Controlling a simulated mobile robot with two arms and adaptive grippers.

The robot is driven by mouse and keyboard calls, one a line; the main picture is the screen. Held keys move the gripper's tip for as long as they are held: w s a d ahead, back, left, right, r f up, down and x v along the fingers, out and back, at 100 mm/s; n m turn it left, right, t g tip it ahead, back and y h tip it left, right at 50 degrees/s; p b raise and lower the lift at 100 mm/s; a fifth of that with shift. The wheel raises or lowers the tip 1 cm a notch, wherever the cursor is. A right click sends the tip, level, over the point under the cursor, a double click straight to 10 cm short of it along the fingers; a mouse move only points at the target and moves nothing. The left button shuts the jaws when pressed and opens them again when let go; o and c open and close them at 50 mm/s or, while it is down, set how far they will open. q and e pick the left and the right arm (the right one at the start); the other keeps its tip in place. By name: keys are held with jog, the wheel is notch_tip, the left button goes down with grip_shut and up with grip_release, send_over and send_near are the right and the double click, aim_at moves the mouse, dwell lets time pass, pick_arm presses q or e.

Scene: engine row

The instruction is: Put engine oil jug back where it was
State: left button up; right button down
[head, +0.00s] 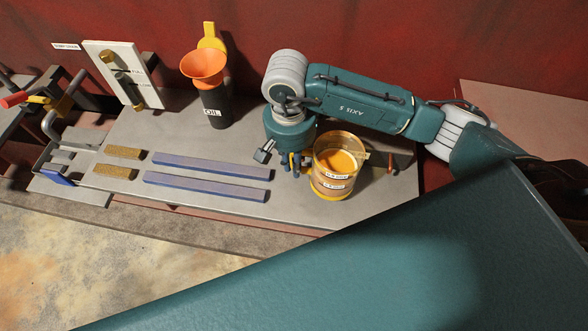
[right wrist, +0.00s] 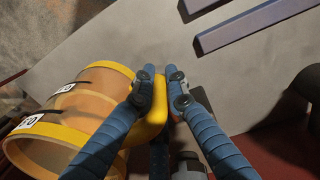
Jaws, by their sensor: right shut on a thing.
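The engine oil jug (head: 338,186) is a clear amber jug with yellow bands, a yellow handle and white labels, upright at the right part of the grey bench. My right gripper (head: 295,161) reaches down on its left side. In the right wrist view the blue fingers of my right gripper (right wrist: 160,76) close around the yellow handle, with the jug (right wrist: 75,107) lying to the left in the picture. I cannot tell whether the jug's base touches the bench. My left gripper is not in view.
A dark bottle labelled OIL (head: 215,106) with an orange funnel (head: 204,66) stands at the back of the bench (head: 250,150). Two blue bars (head: 205,187) and two brass blocks (head: 123,152) lie left of the jug. A white gauge panel (head: 122,72) and a vice-like fixture stand further left.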

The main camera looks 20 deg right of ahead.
notch_tip(320, 180, down, 4)
jog(key=shift+f+p, duration=0.1)
jog(key=shift+p, duration=0.4)
jog(key=c, duration=2.2)
grip_release()
jog(key=shift+f, duration=0.2)
jog(key=o, duration=0.4)
jog(key=shift+r, duration=0.1)
jog(key=shift+o, duration=0.2)
jog(key=shift+r, duration=0.1)
